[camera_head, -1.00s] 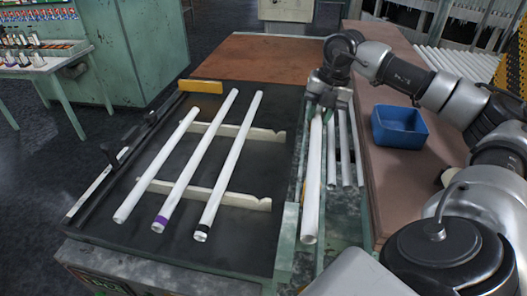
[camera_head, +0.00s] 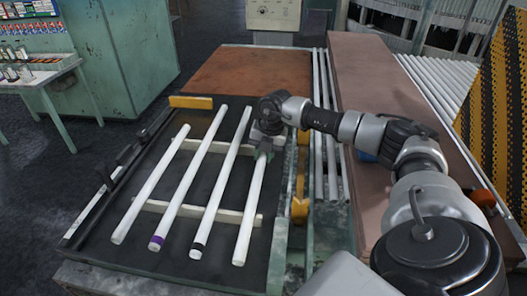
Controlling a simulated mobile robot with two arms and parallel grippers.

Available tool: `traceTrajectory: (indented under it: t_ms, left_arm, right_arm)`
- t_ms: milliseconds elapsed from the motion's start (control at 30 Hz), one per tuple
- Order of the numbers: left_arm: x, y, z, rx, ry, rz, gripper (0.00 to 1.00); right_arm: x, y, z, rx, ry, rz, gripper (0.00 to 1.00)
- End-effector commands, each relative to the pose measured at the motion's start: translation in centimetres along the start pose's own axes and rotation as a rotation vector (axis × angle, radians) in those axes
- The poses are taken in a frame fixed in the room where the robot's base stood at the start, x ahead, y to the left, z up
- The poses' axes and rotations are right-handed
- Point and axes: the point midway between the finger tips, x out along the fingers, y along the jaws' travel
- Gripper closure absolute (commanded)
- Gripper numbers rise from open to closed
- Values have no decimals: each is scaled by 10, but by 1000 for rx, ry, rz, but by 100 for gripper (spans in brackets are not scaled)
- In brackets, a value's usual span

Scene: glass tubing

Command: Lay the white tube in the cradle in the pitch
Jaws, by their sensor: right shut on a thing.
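My right gripper (camera_head: 264,150) is shut on a white tube (camera_head: 251,208) near its far end. The held tube lies over the right part of the cradle, whose two pale notched bars (camera_head: 176,208) cross the dark bed. I cannot tell whether it touches the bars. To its left, roughly side by side, lie a black-banded tube (camera_head: 223,181), a purple-banded tube (camera_head: 188,180) and a plain white tube (camera_head: 152,184). The held tube's far end is hidden by the gripper. My left gripper is not in view.
A yellow block (camera_head: 191,102) sits at the bed's far left edge, and a yellow part (camera_head: 300,208) beside its right edge.

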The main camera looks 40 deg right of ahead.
Motion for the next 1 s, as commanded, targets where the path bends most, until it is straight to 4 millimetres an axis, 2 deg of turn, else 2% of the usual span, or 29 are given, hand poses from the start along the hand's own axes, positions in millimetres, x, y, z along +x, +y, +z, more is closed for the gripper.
traceTrajectory:
  t_ms: [633, 667, 800, 833, 1000]
  left_arm:
    - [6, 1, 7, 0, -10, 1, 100]
    - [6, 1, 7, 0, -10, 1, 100]
    - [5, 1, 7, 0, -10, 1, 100]
    - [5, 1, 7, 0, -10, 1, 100]
    - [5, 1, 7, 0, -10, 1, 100]
  right_arm:
    - [13, -3, 0, 0, 0, 1, 98]
    - [13, -3, 0, 0, 0, 1, 72]
    - [12, -3, 0, 0, -1, 1, 50]
    - [12, -3, 0, 0, -1, 1, 48]
    - [12, -3, 0, 0, -1, 1, 48]
